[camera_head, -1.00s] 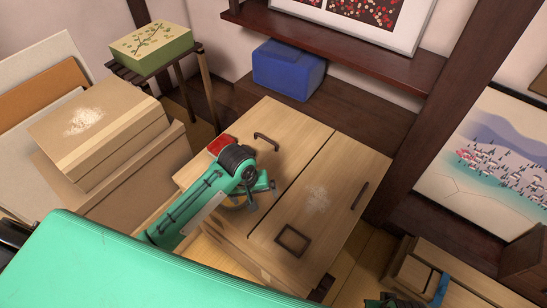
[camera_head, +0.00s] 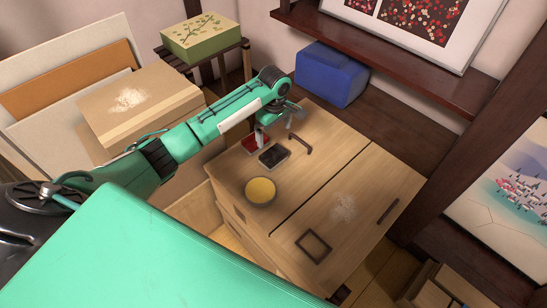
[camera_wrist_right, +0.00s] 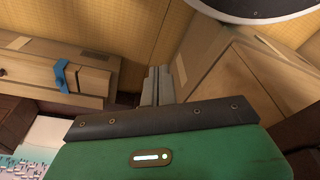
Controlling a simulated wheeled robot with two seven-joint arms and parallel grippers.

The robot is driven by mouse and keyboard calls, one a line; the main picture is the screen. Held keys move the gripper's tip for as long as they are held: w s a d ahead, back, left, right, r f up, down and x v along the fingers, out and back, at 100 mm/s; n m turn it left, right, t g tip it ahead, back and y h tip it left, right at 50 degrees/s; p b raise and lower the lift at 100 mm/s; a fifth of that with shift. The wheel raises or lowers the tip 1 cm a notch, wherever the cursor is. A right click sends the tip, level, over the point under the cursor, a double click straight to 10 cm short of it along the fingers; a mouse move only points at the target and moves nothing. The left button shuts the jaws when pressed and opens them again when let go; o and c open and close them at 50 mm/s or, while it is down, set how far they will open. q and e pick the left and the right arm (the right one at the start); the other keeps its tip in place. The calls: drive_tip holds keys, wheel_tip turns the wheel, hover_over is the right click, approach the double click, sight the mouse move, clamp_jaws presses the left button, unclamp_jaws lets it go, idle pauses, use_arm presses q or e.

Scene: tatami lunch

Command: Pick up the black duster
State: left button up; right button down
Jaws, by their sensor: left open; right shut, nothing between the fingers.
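A small black rectangular thing (camera_head: 274,156), which looks like the black duster, lies on the light wooden cabinet top, between a red item (camera_head: 254,144) and a yellow bowl (camera_head: 261,190). My left gripper (camera_head: 274,130) is open and points down just above and behind it in the head view, close to the red item. A gap shows between the gripper and the black thing. My right gripper (camera_wrist_right: 158,86) shows in the right wrist view, shut and empty, away from the black thing.
The cabinet top (camera_head: 305,190) carries a dark handle (camera_head: 302,144), a dark square frame (camera_head: 313,246) and a pale powder patch (camera_head: 344,207). A blue box (camera_head: 331,74) stands behind. Cardboard boxes (camera_head: 140,103) stand left. A wooden box with a blue cloth (camera_wrist_right: 62,75) is in the right wrist view.

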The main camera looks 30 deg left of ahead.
sight(273, 154)
use_arm(q)
wheel_tip(273, 154, down, 7)
drive_tip(key=shift+b, duration=0.35)
wheel_tip(273, 154, down, 5)
drive_tip(key=shift+a+r+b, duration=0.1)
drive_tip(key=shift+a+b, duration=0.05)
drive_tip(key=shift+b, duration=0.25)
drive_tip(key=shift+f, duration=0.3)
drive_tip(key=c, duration=0.8)
use_arm(e)
drive_tip(key=r, duration=0.4)
drive_tip(key=shift+w+a+r, duration=0.1)
drive_tip(key=shift+w+r, duration=0.1)
drive_tip(key=shift+w, duration=0.2)
